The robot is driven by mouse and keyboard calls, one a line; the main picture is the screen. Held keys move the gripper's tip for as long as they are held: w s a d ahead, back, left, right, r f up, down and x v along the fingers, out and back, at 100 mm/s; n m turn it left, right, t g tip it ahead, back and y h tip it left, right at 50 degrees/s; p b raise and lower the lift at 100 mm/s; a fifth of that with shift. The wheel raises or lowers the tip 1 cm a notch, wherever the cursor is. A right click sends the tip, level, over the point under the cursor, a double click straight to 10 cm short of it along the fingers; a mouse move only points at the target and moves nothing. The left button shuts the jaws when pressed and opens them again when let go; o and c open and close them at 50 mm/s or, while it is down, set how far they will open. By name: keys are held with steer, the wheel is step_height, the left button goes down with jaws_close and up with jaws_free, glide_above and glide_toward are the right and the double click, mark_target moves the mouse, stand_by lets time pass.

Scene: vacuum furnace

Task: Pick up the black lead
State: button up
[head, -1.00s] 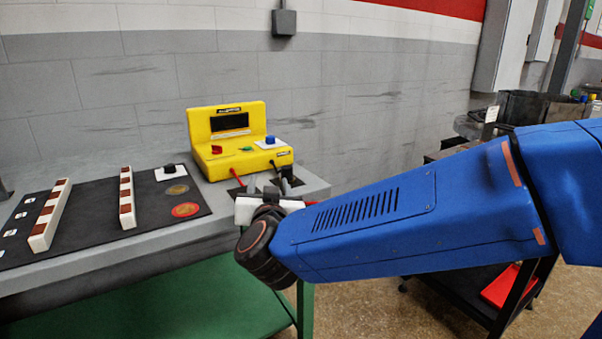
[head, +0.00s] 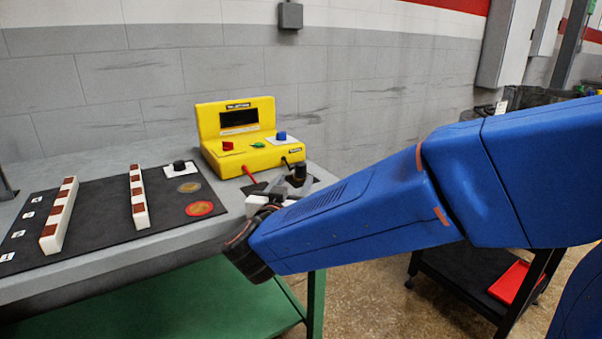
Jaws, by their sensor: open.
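The yellow tester (head: 212,125) stands at the back right of the grey bench, with a dark screen and red, green and blue controls. A red lead (head: 249,173) and a black lead (head: 288,163) come out of its front. The black lead runs to a dark upright piece (head: 299,173) near the bench's right edge. My gripper (head: 272,188) is open, just left of and in front of that piece, and looks apart from it. My arm and wrist hide part of the bench corner, and the fingertips are small in the picture.
A dark cart with a red tray (head: 510,281) stands at right.

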mark_target(299, 168)
steer(key=w, duration=0.2)
steer(key=w+d, duration=0.1)
steer(key=w, duration=0.2)
steer(key=shift+w, duration=0.1)
steer(key=shift+w+d, duration=0.15)
steer(key=shift+w, duration=1.25)
steer(key=shift+w+d, duration=0.1)
steer(key=shift+w, duration=1.25)
steer(key=shift+c, duration=0.3)
jaws_close()
steer(key=shift+r, duration=5.05)
